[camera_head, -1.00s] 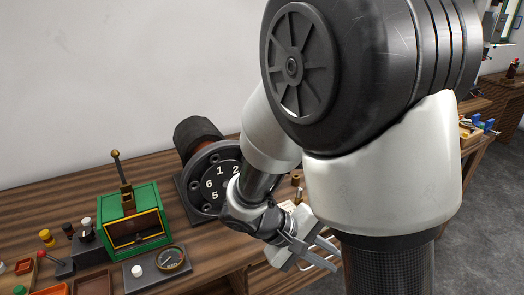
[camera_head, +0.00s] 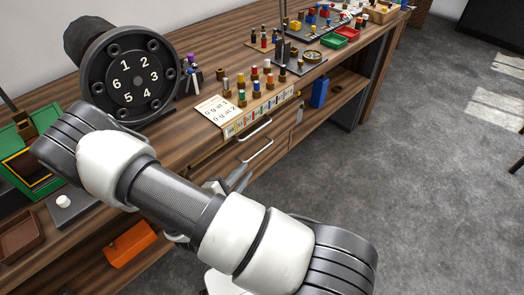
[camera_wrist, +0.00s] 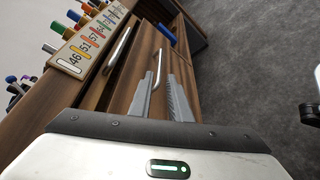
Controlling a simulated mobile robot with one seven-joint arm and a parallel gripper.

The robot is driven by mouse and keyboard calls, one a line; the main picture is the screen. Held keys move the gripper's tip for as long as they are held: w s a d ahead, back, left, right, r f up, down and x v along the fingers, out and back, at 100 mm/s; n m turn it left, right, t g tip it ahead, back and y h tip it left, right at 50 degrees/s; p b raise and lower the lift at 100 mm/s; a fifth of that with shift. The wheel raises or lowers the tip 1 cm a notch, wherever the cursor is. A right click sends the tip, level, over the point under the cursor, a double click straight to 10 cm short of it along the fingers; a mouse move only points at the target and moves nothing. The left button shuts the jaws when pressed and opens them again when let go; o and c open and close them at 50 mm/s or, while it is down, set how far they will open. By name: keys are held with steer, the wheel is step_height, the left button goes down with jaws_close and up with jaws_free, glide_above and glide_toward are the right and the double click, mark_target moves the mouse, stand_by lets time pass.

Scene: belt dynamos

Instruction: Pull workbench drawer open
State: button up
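The wooden workbench (camera_head: 178,133) has two drawer fronts under its top, each with a silver bar handle. The upper handle (camera_head: 254,128) and lower handle (camera_head: 257,150) show in the head view. In the wrist view the upper handle (camera_wrist: 118,50) is left of my fingers and the lower handle (camera_wrist: 158,68) appears just ahead, between the fingertip lines. Both drawers look shut. My gripper (camera_wrist: 161,82) is open and empty; in the head view it (camera_head: 240,174) is partly hidden by my arm, near the drawer fronts. Contact with a handle cannot be made out.
A numbered dial machine (camera_head: 131,78), a green box (camera_head: 18,135) and several coloured pegs stand on the bench. A labelled strip (camera_head: 258,112) runs along its front edge. A blue object (camera_head: 320,92) and an orange bin (camera_head: 130,244) sit lower. The grey floor at right is clear.

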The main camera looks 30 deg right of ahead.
mark_target(260, 152)
steer(key=b+x, duration=0.1)
steer(key=x, duration=1.3)
steer(key=shift+w+d+f, duration=0.1)
steer(key=shift+w, duration=0.05)
jaws_close()
